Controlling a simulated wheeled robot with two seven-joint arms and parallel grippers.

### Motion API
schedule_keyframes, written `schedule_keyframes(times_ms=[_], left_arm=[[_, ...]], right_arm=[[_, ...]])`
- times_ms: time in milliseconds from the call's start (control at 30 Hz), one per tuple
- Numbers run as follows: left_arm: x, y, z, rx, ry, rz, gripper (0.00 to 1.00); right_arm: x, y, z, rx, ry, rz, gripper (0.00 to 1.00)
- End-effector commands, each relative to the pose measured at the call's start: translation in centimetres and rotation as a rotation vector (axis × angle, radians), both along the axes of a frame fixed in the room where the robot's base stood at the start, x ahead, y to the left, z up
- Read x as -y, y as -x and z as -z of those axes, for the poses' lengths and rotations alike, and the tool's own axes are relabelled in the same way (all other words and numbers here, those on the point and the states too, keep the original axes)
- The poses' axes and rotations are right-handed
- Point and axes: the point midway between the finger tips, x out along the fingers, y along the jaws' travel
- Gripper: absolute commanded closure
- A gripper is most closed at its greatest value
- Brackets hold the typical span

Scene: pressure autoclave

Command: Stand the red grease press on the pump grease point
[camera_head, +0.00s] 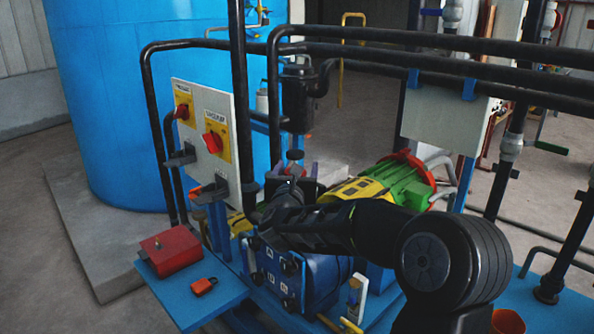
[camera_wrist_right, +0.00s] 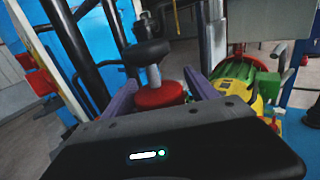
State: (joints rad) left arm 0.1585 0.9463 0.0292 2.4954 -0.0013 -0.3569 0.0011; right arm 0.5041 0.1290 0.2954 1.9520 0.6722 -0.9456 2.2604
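The red grease press (camera_wrist_right: 158,96) has a round red body, a grey stem and a black knob. It sits between the two purple fingers of my right gripper (camera_wrist_right: 161,78) in the right wrist view, with the fingers close against its sides. In the head view the press's black knob (camera_head: 294,155) shows between the fingertips of the right gripper (camera_head: 296,170); its lower part is hidden. The blue pump block (camera_head: 310,278) lies below my right arm, in front of the green and yellow motor (camera_head: 408,184). I cannot make out the grease point. My left gripper is out of view.
A switch panel (camera_head: 213,118) with red knobs stands left of the right gripper. Black pipes (camera_head: 420,43) run above and behind it. A red box (camera_head: 172,250) and an orange padlock (camera_head: 203,287) lie on the blue shelf (camera_head: 185,306). A large blue tank (camera_head: 140,100) stands behind.

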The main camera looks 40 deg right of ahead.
Motion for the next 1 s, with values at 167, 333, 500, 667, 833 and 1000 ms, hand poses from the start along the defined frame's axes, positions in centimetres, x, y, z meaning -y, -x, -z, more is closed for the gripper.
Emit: schedule_keyframes(times_ms=[167, 333, 500, 667, 833, 1000], left_arm=[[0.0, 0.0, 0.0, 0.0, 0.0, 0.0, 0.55], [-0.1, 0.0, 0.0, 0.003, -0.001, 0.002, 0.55], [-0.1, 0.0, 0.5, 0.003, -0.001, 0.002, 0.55], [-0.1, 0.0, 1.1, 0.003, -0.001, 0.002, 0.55], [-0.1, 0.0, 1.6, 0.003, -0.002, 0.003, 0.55], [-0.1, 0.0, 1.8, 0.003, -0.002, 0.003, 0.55]], right_arm=[[0.0, 0.0, 0.1, -0.001, -0.001, 0.0, 0.26], [0.0, 0.0, 0.3, -0.004, -0.003, 0.0, 0.26], [-1.0, 0.8, 0.2, -0.002, -0.001, -0.003, 0.26], [-2.8, 2.6, 0.2, -0.001, 0.001, -0.003, 0.26], [-4.8, 4.5, 0.2, 0.001, -0.001, -0.003, 0.26], [-5.6, 5.4, 0.2, -0.001, -0.001, -0.001, 0.26]])
